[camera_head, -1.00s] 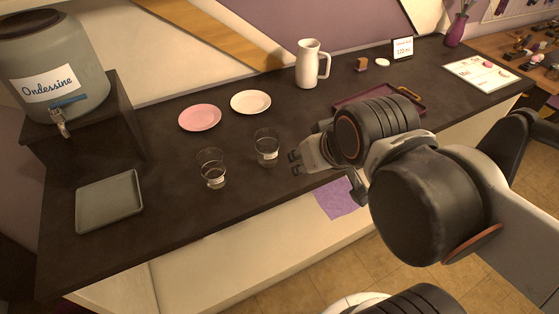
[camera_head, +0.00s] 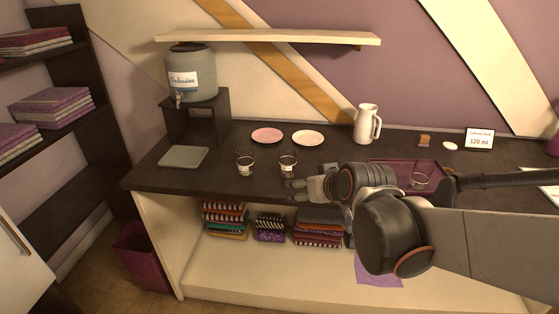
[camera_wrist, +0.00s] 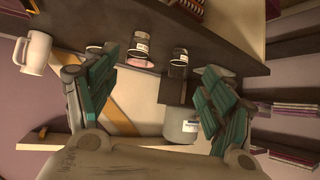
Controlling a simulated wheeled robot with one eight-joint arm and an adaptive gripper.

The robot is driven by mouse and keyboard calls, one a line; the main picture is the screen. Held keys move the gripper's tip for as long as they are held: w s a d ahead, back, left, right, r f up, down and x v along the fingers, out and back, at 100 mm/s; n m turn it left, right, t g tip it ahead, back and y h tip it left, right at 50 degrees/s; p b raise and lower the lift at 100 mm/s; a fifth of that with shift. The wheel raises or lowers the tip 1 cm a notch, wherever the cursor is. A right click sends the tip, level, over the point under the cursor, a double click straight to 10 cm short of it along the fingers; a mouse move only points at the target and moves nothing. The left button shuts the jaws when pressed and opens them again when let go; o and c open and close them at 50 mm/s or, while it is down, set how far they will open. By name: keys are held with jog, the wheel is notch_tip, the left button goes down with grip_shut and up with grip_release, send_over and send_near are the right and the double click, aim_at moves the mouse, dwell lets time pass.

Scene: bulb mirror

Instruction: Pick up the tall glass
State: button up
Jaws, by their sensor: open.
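Two clear glasses stand upright on the dark counter in the head view: a left glass (camera_head: 245,164) and a right glass (camera_head: 288,163), each with a pale label. A third clear glass (camera_head: 420,178) stands at the purple tray. I cannot tell which is the tall glass. My gripper (camera_head: 290,190) is just in front of the right glass, apart from it and empty. In the wrist view, its teal fingers (camera_wrist: 160,85) are spread wide. The right glass (camera_wrist: 140,46) and left glass (camera_wrist: 180,60) show beyond them, upside down.
A pink plate (camera_head: 267,135) and a white plate (camera_head: 308,138) lie behind the glasses. A white pitcher (camera_head: 366,124) stands back right, a drink dispenser (camera_head: 192,76) back left. A grey tray (camera_head: 184,157) lies left; the purple tray (camera_head: 385,163) lies right, partly behind my arm.

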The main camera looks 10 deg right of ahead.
jog(key=w+f+t, duration=0.2)
jog(key=w+f, duration=0.3)
jog(key=w, duration=0.6)
jog(key=t, duration=0.2)
send_near(290, 170)
jog(key=x, duration=0.4)
jog(key=b+x, duration=0.1)
jog(key=x, duration=0.1)
jog(key=shift+s+d+f, duration=0.1)
jog(key=shift+f, duration=0.25)
jog(key=shift+r+b+x, duration=0.2)
jog(key=shift+b+x, duration=0.3)
jog(key=shift+x, duration=0.95)
jog(key=shift+r+b+x, duration=0.2)
jog(key=shift+b+x, duration=0.25)
jog(key=shift+x, duration=1)
jog(key=c, duration=1.3)
